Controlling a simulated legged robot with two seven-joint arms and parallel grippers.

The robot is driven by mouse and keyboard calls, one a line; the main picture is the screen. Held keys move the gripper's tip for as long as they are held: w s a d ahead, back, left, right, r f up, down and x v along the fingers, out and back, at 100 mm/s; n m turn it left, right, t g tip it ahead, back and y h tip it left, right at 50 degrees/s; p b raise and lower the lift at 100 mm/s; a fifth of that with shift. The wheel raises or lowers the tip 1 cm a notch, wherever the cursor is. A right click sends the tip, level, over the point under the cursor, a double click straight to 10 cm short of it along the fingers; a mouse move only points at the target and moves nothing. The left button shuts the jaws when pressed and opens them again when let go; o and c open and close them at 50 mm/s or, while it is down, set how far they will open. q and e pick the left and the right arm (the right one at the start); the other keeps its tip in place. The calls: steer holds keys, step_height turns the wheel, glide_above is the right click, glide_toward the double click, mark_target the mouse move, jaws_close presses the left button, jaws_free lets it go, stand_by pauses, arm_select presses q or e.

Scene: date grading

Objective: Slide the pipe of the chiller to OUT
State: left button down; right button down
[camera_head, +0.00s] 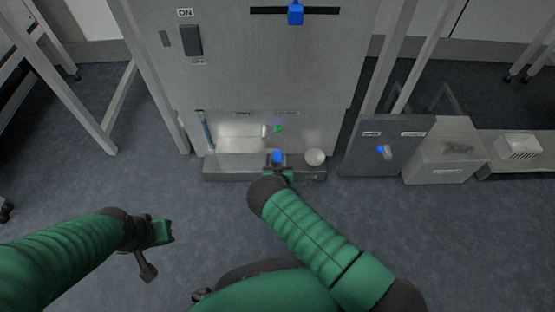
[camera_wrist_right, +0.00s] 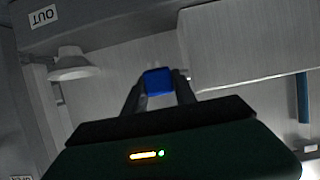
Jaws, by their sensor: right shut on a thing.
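The grey chiller (camera_head: 265,75) stands in front of me with a lit recess low in its front. A small blue handle (camera_head: 278,155) sits at the lower edge of this recess; I take it as the pipe's grip, but the pipe itself is not clear. My right gripper (camera_wrist_right: 158,90) is shut on the blue handle (camera_wrist_right: 157,81), which shows between its fingertips in the wrist view. An OUT label (camera_wrist_right: 43,16) is at the upper left there, apart from the handle. My left gripper (camera_head: 163,231) hangs at the lower left over the floor, away from the chiller; its jaws are unclear.
A pale round part (camera_head: 315,157) is just right of the handle; a pale panel (camera_wrist_right: 245,45) is beside it in the wrist view. A dark panel (camera_head: 363,158) with a blue-tipped knob and a grey box (camera_head: 445,155) stand to the right.

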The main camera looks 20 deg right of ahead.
stand_by(0.3)
steer(key=s+d+p, duration=0.4)
steer(key=d, duration=1.1)
steer(key=shift+s, duration=0.15)
steer(key=c, duration=1)
jaws_free()
steer(key=p+v, duration=0.9)
steer(key=v, duration=0.7)
steer(key=shift+s+a, duration=0.2)
steer(key=shift+s, duration=0.25)
